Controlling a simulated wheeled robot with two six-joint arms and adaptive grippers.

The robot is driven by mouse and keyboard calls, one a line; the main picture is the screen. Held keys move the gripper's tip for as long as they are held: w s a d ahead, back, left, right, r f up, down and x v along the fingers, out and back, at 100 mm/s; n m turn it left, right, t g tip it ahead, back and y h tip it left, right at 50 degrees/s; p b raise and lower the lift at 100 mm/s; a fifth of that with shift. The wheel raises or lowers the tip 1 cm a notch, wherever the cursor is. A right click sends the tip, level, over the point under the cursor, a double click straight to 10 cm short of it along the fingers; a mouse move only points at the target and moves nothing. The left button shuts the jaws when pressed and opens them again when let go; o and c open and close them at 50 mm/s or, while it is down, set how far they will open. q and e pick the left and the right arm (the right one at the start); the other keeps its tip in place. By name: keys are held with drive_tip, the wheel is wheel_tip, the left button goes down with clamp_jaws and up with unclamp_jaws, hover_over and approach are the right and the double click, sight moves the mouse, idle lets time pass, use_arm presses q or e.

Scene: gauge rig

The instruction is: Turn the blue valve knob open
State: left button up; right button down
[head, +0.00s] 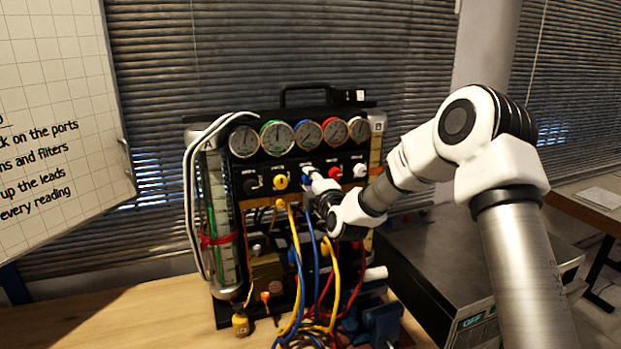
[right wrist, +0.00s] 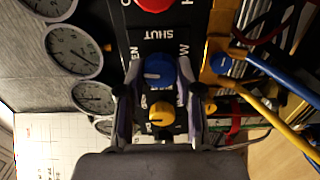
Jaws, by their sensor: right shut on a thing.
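The blue valve knob (right wrist: 158,70) sits on the black panel, with "SHUT" printed beside it and part of "OPEN" to its left in the right wrist view. Its pale pointer mark lies towards the left, near the "EN" letters. My right gripper (right wrist: 158,78) has one finger on each side of the blue knob and is shut on it. My left gripper is in neither view.
A yellow knob (head: 280,182) and a red knob (head: 335,173) flank the blue one; a white knob (head: 360,170) is further right. Several gauges (head: 276,137) stand above. Blue, yellow and red hoses hang below. A grey box (head: 445,270) stands at right.

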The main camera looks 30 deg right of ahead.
drive_tip(key=shift+r+n, duration=0.2)
drive_tip(key=shift+n, duration=0.7)
drive_tip(key=c, duration=1)
unclamp_jaws()
drive_tip(key=shift+w, duration=0.1)
drive_tip(key=shift+o, duration=1.2)
drive_tip(key=shift+d, duration=0.1)
drive_tip(key=shift+f, duration=0.15)
drive_tip(key=v, duration=1.1)
drive_tip(key=shift+s, duration=0.4)
